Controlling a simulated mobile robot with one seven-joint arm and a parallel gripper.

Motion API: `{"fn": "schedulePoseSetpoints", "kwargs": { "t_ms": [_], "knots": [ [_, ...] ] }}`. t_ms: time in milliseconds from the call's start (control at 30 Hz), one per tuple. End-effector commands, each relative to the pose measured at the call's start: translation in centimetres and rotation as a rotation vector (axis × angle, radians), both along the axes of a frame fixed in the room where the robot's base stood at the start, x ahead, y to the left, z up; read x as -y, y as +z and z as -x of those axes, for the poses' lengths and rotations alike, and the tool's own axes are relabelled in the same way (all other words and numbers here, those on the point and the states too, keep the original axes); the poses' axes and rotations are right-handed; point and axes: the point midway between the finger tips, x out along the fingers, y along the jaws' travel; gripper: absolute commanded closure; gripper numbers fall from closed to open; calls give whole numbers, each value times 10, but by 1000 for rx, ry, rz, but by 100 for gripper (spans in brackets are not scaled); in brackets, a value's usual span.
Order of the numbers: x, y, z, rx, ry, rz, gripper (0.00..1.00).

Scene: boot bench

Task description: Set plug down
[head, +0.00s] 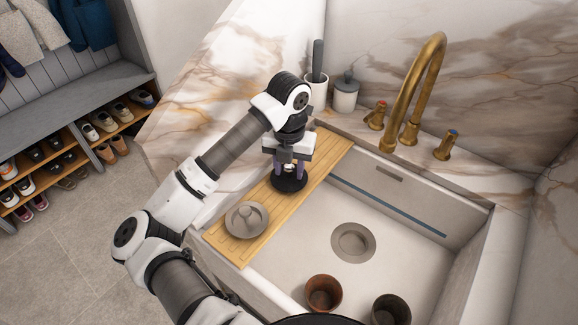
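A round, flat black plug (289,184) is at my gripper's fingertips, over the far half of the wooden board (325,155). My gripper (289,172) points down, with its two purple fingers apart, one toward each side of the plug's top. The gripper body partly hides the plug's middle, so I cannot tell whether the fingers press on it. I also cannot tell whether the plug rests on the board or is just above it. The sink drain (353,242) is uncovered, at the bottom of the white sink (400,215).
A grey lidded-looking round piece (246,219) sits on the board's near end. Two pots, one rust-brown (323,293) and one dark (390,309), stand in the sink's near part. A brass faucet (415,90), a white holder (316,92) and a grey jar (346,95) stand behind.

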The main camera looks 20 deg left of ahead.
Motion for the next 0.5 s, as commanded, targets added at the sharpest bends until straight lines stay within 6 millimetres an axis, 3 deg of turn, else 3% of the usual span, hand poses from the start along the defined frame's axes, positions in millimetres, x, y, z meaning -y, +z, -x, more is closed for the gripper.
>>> {"fn": "schedulePoseSetpoints", "kwargs": {
  "t_ms": [333, 500],
  "knots": [
    [0, 1, 0, 0, 0, 0, 54],
    [-1, 13, -1, 3, 0, -4, 54]
  ]
}}
